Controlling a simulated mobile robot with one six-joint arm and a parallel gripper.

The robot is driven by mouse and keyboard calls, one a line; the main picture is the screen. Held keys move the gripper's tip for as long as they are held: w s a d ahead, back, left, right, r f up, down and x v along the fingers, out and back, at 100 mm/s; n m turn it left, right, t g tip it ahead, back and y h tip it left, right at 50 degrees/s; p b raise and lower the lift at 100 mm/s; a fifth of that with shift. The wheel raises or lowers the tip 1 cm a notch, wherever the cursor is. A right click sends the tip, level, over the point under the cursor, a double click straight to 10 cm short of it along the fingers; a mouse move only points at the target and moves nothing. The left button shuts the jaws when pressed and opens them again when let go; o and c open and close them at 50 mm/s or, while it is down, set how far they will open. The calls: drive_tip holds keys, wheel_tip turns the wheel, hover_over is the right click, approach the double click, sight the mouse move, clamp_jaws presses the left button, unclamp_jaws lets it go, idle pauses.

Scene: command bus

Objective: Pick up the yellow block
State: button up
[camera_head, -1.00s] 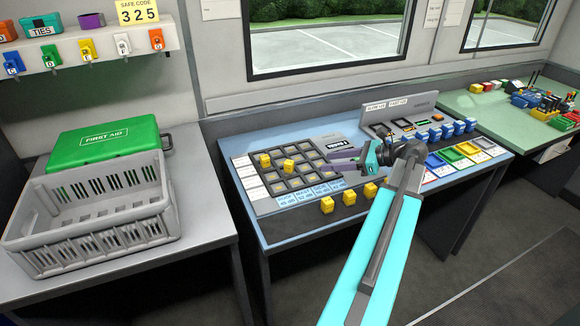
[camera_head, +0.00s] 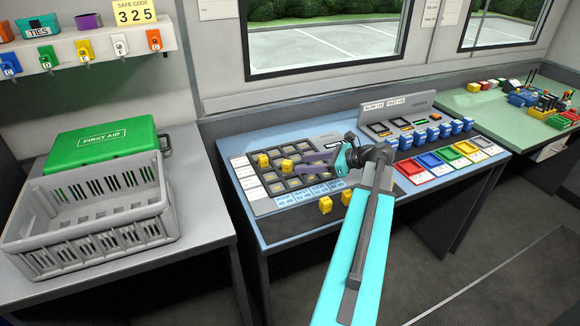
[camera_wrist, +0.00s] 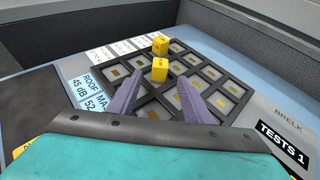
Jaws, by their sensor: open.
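Two yellow blocks stand on the dark grid board (camera_head: 277,187): one at its left (camera_head: 263,160), the other just to the right (camera_head: 287,165). The wrist view shows a nearer yellow block (camera_wrist: 159,69) and a farther one (camera_wrist: 160,45). My gripper (camera_head: 299,168) is over the board, close to the right-hand block. In the wrist view its purple fingers (camera_wrist: 159,80) are apart and empty, with the nearer block just ahead between their tips. I cannot tell whether they touch it.
More yellow blocks (camera_head: 325,204) stand along the table's front edge, partly behind my arm. Blue blocks (camera_head: 432,132) and coloured trays (camera_head: 428,160) are on the right. A grey crate (camera_head: 88,243) and green first aid case (camera_head: 100,143) are on the left table.

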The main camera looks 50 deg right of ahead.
sight(291, 164)
drive_tip(key=shift+w+a, duration=0.1)
drive_tip(key=x, duration=0.3)
drive_tip(key=shift+w+a+r, duration=0.15)
drive_tip(key=shift+w+a, duration=0.05)
drive_tip(key=shift+x, duration=0.85)
drive_tip(key=c, duration=1.1)
drive_tip(key=shift+r, duration=0.1)
drive_tip(key=shift+c, duration=0.2)
